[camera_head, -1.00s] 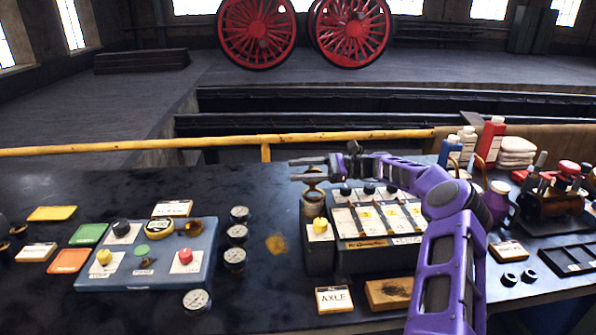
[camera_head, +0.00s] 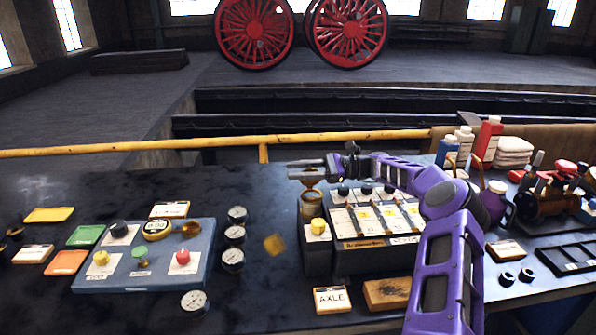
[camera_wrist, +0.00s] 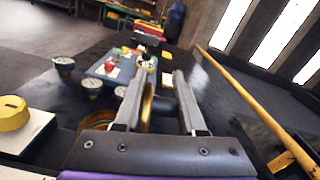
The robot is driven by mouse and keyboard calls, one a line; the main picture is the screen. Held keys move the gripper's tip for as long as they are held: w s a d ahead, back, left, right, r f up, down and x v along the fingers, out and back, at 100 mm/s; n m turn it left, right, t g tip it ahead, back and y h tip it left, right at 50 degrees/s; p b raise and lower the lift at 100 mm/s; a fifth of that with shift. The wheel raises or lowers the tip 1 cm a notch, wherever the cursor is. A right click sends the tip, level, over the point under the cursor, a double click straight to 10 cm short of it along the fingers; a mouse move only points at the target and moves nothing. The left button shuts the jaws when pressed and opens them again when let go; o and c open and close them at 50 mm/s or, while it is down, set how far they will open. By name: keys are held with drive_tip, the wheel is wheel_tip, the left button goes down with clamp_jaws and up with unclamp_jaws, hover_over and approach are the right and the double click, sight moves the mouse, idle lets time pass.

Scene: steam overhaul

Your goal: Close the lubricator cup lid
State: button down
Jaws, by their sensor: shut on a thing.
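The lubricator cup (camera_head: 312,208) is a brass-coloured cylinder at the left rear corner of the dark lubricator box. Its brass lid (camera_head: 312,181) shows above the cup mouth, just under my fingers, and looks raised rather than flat on the rim. My gripper (camera_head: 292,168) reaches in from the right, with its fingers level over the cup. In the wrist view, a brass edge (camera_wrist: 147,104) lies between the two fingers, against the left one. The gripper is shut on the lid. The fingers and palm hide part of lid and cup.
A blue-grey panel (camera_head: 90,283) and several gauges lie to the left. A yellow rail (camera_head: 200,145) runs behind the bench. An AXLE sign (camera_head: 331,299) stands in front.

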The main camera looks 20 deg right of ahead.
drive_tip(key=shift+s+a+n+b, duration=0.1)
drive_tip(key=shift+s+n+b, duration=0.35)
drive_tip(key=shift+n, duration=0.55)
drive_tip(key=shift+s+a+f+n+b, duration=0.15)
drive_tip(key=shift+s+n+b, duration=0.3)
drive_tip(key=shift+n+b, duration=0.5)
drive_tip(key=shift+s+a+f+n+b, duration=0.15)
drive_tip(key=shift+s+n+b, duration=0.35)
drive_tip(key=shift+n, duration=0.9)
drive_tip(key=shift+s+f+n+b, duration=0.25)
drive_tip(key=shift+s+n+b, duration=0.2)
drive_tip(key=shift+n+b, duration=0.5)
drive_tip(key=shift+s+f+n+b, duration=0.1)
drive_tip(key=shift+s+n+b, duration=0.1)
drive_tip(key=shift+n, duration=0.35)
drive_tip(key=shift+s+f+n+b, duration=0.1)
drive_tip(key=shift+n+b, duration=0.1)
drive_tip(key=shift+n, duration=0.35)
drive_tip(key=c, duration=0.6)
unclamp_jaws()
drive_tip(key=shift+a, duration=0.1)
drive_tip(key=shift+c, duration=0.2)
